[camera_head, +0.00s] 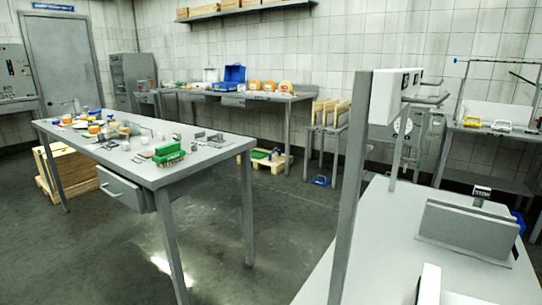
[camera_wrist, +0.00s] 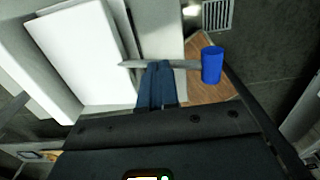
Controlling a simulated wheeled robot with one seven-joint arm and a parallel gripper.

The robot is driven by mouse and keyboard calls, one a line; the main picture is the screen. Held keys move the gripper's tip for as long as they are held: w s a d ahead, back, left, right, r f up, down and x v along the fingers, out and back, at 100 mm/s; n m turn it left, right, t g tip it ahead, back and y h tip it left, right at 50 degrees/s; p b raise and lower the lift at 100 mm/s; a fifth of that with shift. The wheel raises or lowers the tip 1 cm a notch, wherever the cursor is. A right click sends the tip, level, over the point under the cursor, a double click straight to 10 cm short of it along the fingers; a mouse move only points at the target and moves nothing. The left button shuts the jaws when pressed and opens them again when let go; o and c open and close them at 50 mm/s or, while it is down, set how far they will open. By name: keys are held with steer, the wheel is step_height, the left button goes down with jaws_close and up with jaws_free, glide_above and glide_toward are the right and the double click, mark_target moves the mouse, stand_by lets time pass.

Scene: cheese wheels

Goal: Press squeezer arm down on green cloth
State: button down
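In the wrist view my gripper (camera_wrist: 158,64) has its two dark blue fingers side by side with almost no gap. A thin grey bar (camera_wrist: 188,64) runs crosswise at the fingertips; a blue cylinder (camera_wrist: 212,65) is at its right end. This bar may be the squeezer arm, but I cannot tell for sure. I cannot tell whether the fingers touch it or lie in front of it. No green cloth can be made out in either view. My gripper does not show in the head view.
A large white block (camera_wrist: 78,52) fills the wrist view's upper left; a brown wooden surface (camera_wrist: 212,88) lies below the cylinder. In the head view a cluttered grey table (camera_head: 215,152) stands left, a back bench (camera_head: 300,97) behind it. Open floor (camera_head: 270,230) lies right of the table.

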steer(key=shift+r, duration=0.1)
steer(key=shift+r+p, duration=0.95)
steer(key=shift+r, duration=2.1)
step_height(320, 180, up, 8)
steer(key=p, duration=0.3)
